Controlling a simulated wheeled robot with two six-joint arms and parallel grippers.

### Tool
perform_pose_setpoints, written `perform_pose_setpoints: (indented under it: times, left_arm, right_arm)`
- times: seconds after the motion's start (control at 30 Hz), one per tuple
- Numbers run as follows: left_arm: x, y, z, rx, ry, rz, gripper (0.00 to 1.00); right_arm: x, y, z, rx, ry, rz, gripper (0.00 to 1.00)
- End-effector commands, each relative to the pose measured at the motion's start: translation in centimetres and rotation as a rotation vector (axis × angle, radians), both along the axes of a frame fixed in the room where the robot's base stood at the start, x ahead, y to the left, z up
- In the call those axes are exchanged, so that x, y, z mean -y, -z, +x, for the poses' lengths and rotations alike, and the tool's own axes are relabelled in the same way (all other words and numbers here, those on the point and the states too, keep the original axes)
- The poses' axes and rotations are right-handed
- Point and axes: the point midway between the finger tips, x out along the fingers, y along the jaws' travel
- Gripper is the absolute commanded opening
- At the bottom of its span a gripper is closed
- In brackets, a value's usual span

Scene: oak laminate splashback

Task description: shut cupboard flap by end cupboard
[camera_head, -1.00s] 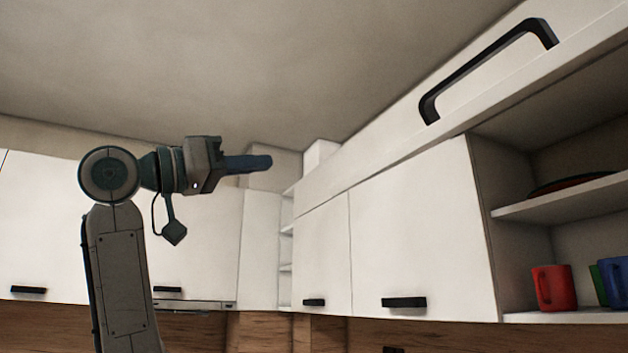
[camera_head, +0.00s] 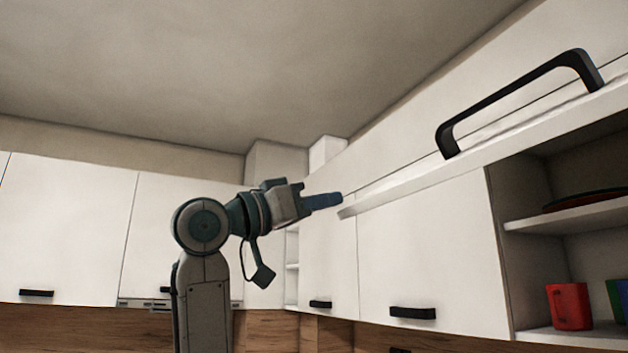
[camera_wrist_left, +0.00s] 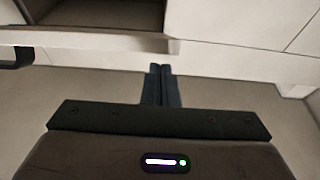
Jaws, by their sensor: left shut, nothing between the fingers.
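The cupboard flap (camera_head: 400,188) is a long white panel in the upper right of the head view. It stands raised, out from the upper cupboards and seen nearly edge-on. Its long black bar handle (camera_head: 520,95) shows above its edge. My left gripper (camera_head: 340,199) is shut and empty, its fingertips close to the flap's left end; I cannot tell whether they touch. In the left wrist view the shut fingers (camera_wrist_left: 160,70) point towards a pale band below a cupboard opening, with part of the black handle (camera_wrist_left: 16,57) at the left. My right gripper is out of view.
Closed white doors with black handles (camera_head: 412,313) line the wall below the flap. Free air lies left of my arm, under the ceiling.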

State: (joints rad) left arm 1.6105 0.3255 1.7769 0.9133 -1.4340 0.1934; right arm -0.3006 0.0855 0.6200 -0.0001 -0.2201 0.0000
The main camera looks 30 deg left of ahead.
Motion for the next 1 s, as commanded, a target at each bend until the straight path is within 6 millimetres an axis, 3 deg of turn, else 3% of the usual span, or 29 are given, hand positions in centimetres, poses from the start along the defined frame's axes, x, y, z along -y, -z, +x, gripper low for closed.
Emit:
perform_pose_setpoints:
  times: [0.57, 0.77, 1.0]
  left_arm:
    - [0.2, 0.9, 0.3, 0.005, 0.001, -0.003, 0.0]
    - [1.0, 3.6, 1.4, 0.04, 0.002, -0.03, 0.0]
    - [3.4, 9.5, 4.4, 0.134, 0.005, -0.104, 0.0]
  right_arm:
    - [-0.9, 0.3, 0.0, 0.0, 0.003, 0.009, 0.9]
    - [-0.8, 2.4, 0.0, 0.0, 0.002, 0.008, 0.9]
    - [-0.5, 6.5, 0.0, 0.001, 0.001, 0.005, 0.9]
